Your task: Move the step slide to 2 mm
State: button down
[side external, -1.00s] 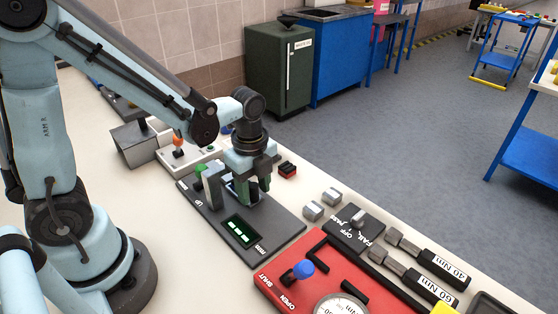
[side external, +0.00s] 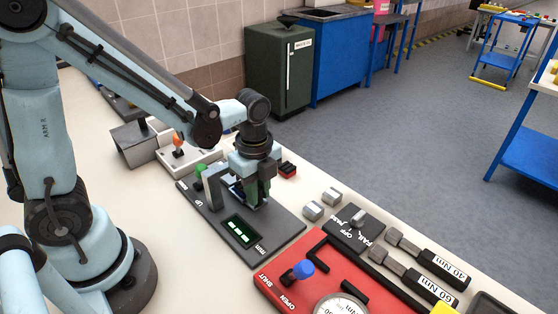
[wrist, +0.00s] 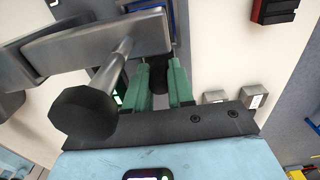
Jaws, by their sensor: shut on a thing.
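The dark slide device (side external: 276,232) lies flat on the bench, with a lit green display (side external: 239,231) whose digits I cannot read. A grey upright bracket (side external: 212,187) and a green knob (side external: 201,170) stand at its far left part. My gripper (side external: 258,195) is low over the device, to the right of the bracket. In the wrist view, its green fingers (wrist: 162,88) are shut on a dark piece (wrist: 159,77), which appears to be the step slide; the fingers hide much of it. A metal rod with a dark round knob (wrist: 84,112) crosses close to the camera.
A red panel (side external: 318,257) with a blue-knobbed lever (side external: 303,268) lies to the right. Two small grey blocks (side external: 313,210), a small red-and-black block (side external: 287,170) and a dark switch box (side external: 355,229) are near. A white box with an orange lever (side external: 178,145) stands behind left.

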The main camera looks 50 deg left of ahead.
jog(key=d, duration=1.1)
jog(key=shift+d, duration=0.1)
jog(key=c, duration=1)
grip_release()
jog(key=shift+r, duration=0.1)
jog(key=shift+r, duration=0.25)
notch_tip(320, 180, up, 12)
jog(key=shift+f, duration=0.25)
jog(key=shift+r, duration=4)
